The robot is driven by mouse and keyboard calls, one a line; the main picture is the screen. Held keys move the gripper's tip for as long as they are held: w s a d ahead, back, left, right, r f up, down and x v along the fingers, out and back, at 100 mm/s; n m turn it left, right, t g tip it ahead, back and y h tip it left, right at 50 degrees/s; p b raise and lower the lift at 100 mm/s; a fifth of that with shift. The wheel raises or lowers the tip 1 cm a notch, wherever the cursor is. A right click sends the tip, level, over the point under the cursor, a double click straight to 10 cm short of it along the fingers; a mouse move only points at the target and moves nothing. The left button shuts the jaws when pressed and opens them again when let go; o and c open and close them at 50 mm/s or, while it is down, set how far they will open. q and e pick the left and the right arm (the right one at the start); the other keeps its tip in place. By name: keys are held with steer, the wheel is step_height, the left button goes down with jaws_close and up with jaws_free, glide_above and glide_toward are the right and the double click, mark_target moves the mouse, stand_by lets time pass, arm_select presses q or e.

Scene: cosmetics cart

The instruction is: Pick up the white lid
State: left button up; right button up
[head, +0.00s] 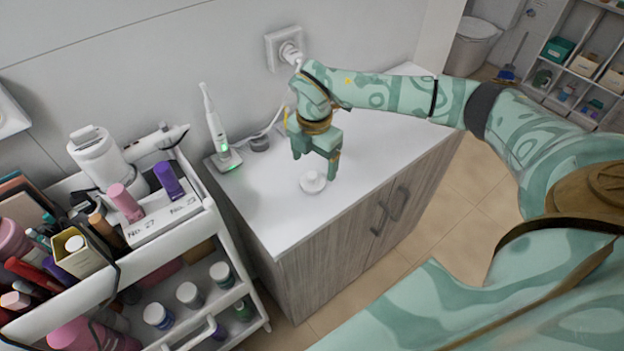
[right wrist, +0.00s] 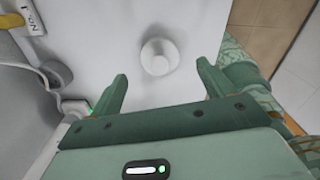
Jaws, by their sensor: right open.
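The white lid (head: 312,182) lies on the white cabinet top, near its front edge. It is round with a raised middle. It also shows in the right wrist view (right wrist: 159,56), ahead of the fingertips and roughly centred between them. My right gripper (head: 316,160) is open and empty above the cabinet top, just behind the lid in the head view. Its two green fingers (right wrist: 163,84) are spread wide in the right wrist view, and neither touches the lid. My left gripper is not in view.
An electric toothbrush (head: 216,132) stands on its charger at the cabinet's left end. A wall socket (head: 287,48) with a cable is behind. A crowded white cart (head: 200,222) with bottles stands at the left. The cabinet top (head: 270,215) around the lid is clear.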

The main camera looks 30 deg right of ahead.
mark_target(312, 174)
steer(key=f, duration=0.3)
steer(key=f+b, duration=0.1)
steer(key=f, duration=0.1)
steer(key=shift+a, duration=0.25)
steer(key=c, duration=1)
steer(key=shift+r, duration=0.1)
steer(key=shift+c, duration=0.2)
